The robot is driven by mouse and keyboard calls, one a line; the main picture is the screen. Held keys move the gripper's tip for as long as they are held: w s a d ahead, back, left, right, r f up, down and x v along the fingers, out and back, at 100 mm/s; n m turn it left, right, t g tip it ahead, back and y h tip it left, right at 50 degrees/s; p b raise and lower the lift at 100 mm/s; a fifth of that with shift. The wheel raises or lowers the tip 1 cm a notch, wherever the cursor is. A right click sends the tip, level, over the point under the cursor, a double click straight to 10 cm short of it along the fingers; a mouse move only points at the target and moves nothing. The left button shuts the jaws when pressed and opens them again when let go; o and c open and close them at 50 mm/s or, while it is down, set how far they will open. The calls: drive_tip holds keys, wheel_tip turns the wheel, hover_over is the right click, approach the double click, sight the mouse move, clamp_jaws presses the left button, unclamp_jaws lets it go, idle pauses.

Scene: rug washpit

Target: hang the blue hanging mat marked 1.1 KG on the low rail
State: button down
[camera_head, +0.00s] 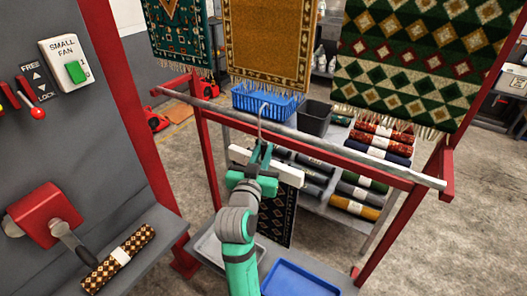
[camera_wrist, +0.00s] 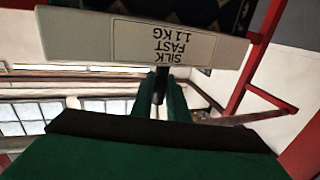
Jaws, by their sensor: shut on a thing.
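My gripper (camera_head: 261,153) is shut on the stem of the blue hanging mat's hanger. The mat (camera_head: 278,218) is dark with a pale pattern and hangs below a white bar, partly hidden by my arm. In the wrist view the bar (camera_wrist: 135,38) carries an upside-down label reading SILK FAST 1.1 KG. The stem stands between my fingers (camera_wrist: 160,92). The hanger's hook (camera_head: 262,112) rises above the gripper and overlaps the low rail (camera_head: 335,150) in the head view. I cannot tell whether it is over the rail or touching it.
Three larger rugs hang behind, including a golden one (camera_head: 268,40). A shelf beyond holds rolled rugs (camera_head: 355,208), a blue basket (camera_head: 265,101) and a dark bin (camera_head: 314,117). A blue tray (camera_head: 300,279) lies below. Red posts (camera_head: 207,150) flank the rail.

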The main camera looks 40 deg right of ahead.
drive_tip(key=shift+f, duration=2)
drive_tip(key=c, duration=1.6)
unclamp_jaws()
drive_tip(key=shift+c, duration=0.2)
drive_tip(key=shift+f, duration=0.1)
drive_tip(key=v, duration=1.1)
